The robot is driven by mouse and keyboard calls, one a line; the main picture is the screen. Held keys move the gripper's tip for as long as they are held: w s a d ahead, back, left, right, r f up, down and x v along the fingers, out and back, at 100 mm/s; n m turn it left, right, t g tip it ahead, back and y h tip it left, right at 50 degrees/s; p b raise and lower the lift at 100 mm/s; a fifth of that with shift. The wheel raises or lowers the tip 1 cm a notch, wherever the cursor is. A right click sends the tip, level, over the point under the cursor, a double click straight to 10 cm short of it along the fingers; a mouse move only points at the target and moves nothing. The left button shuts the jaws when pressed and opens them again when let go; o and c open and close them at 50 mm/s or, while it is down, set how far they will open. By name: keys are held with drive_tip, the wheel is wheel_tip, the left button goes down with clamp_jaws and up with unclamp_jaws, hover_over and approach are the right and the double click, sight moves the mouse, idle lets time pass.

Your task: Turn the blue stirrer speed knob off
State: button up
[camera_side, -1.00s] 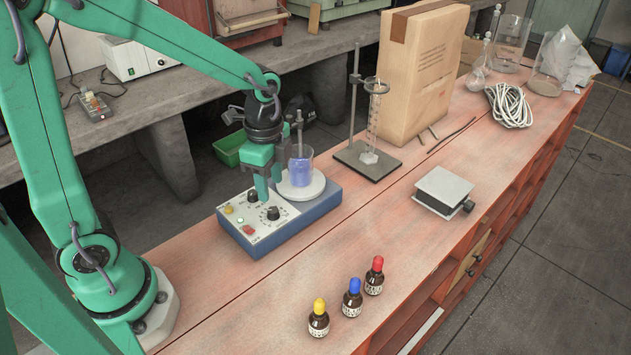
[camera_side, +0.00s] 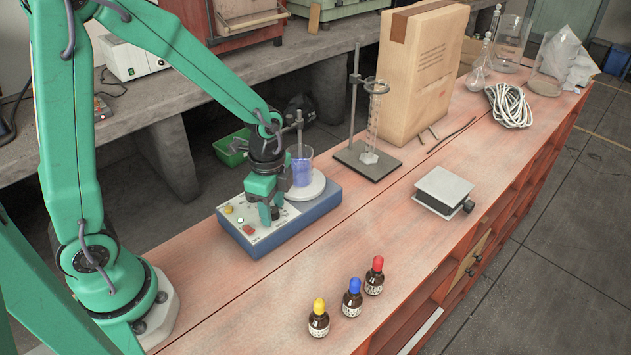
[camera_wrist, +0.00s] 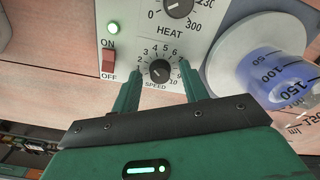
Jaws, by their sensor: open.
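The blue stirrer (camera_side: 302,220) stands on the bench with a pale control panel. In the wrist view, the black speed knob (camera_wrist: 160,71) sits in the middle of its numbered dial. The pointer is too small to read surely. My gripper (camera_wrist: 160,66) is open, with one finger on each side of the speed knob; I cannot tell whether either touches it. The heat knob (camera_wrist: 180,7) is above it at the picture's top edge. In the side view, my gripper (camera_side: 270,213) is low at the panel and hides the knobs.
A beaker of blue liquid (camera_side: 301,171) stands on the stirrer's round white plate (camera_side: 314,188), close beside my gripper. The on/off switch (camera_wrist: 108,61) and lit green lamp (camera_wrist: 113,27) are left of the dial. A retort stand (camera_side: 354,110) is behind. Several dropper-bottles, including a blue-capped one (camera_side: 352,302), stand in front.

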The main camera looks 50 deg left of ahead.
clamp_jaws()
drive_tip(key=shift+n, duration=0.3)
drive_tip(key=n, duration=0.6)
drive_tip(key=shift+n, duration=0.3)
drive_tip(key=n, duration=0.3)
drive_tip(key=shift+n, duration=2.5)
unclamp_jaws()
